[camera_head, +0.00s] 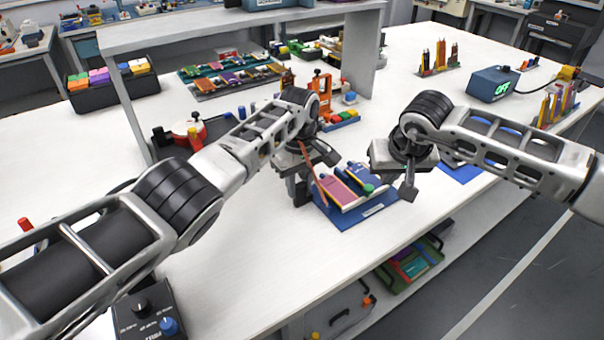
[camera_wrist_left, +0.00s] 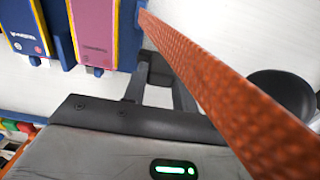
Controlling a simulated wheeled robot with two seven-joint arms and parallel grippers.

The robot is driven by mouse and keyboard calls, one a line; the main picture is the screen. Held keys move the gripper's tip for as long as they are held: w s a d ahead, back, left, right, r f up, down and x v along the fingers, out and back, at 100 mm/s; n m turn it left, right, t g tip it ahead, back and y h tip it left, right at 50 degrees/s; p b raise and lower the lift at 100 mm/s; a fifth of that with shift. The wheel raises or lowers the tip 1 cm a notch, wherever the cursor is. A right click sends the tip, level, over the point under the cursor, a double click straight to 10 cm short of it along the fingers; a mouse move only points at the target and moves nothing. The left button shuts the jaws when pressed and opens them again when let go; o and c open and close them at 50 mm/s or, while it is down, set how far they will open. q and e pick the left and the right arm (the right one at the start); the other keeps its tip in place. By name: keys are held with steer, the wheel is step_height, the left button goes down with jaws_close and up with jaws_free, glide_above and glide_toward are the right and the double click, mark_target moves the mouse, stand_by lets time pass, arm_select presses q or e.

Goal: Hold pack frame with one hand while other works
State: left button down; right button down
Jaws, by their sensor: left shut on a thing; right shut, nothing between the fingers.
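The blue pack frame (camera_head: 349,219) lies on the white bench with blue and pink pouch cells (camera_head: 340,191) in it and a green round piece (camera_head: 369,189) on top. My left gripper (camera_head: 301,196) is low at the frame's left edge and shut; the exact grip point is hidden. A long orange-brown textured strip (camera_head: 313,174) slants up from the frame's edge past this gripper; it crosses the left wrist view (camera_wrist_left: 225,85). The frame's blue edge (camera_wrist_left: 128,35) is close to the left fingers. My right gripper (camera_head: 408,190) is shut and empty above the frame's right side.
A blue box reading OFF (camera_head: 494,84) stands at the back right, near racks of upright strips (camera_head: 438,57). A raised shelf (camera_head: 240,30) spans the back left. A knobbed control box (camera_head: 148,312) is at the front left. The bench in front of the frame is clear.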

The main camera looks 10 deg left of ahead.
arm_select(q)
steer(key=c, duration=1)
jaws_free()
steer(key=shift+c, duration=0.2)
